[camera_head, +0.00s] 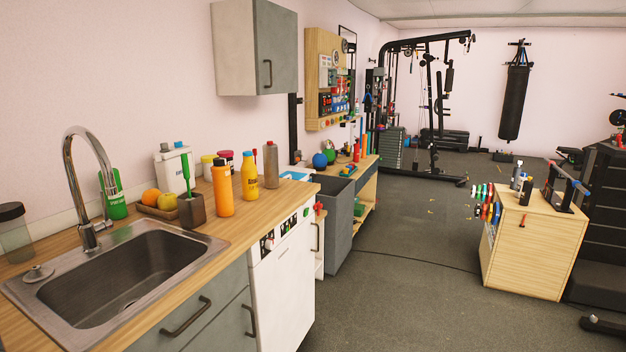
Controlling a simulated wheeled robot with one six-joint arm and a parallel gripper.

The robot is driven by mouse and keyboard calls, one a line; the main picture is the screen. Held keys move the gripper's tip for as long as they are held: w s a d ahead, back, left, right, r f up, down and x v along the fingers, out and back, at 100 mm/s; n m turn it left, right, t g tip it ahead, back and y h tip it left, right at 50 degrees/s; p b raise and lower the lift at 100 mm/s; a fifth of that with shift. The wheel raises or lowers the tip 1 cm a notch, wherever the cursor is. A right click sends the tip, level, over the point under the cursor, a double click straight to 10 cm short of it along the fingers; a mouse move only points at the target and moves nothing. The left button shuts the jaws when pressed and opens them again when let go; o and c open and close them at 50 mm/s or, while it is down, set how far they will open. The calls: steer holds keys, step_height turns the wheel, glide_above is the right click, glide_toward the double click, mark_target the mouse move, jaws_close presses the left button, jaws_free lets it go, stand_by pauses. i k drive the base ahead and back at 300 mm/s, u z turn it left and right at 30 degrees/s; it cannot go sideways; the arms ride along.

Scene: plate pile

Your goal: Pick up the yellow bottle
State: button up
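The yellow bottle (249,176) stands upright on the wooden counter, right of the sink. An orange bottle (222,188) stands just to its left and nearer the front edge. A grey-brown bottle (271,165) stands just to its right. The yellow bottle has dark lettering on its front and appears clear of both neighbours. My gripper is not in view.
The wooden counter (240,212) holds a sink (118,270) with a tall faucet (85,185), a brush in a brown holder (191,210), and fruit in a tray (160,210). A wall cabinet (254,47) hangs above. Open floor (400,270) lies to the right.

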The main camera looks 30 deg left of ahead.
mark_target(248, 171)
steer(key=u, duration=0.05)
steer(key=i, duration=1.75)
steer(key=u, duration=0.95)
steer(key=i, duration=1)
steer(key=u, duration=0.9)
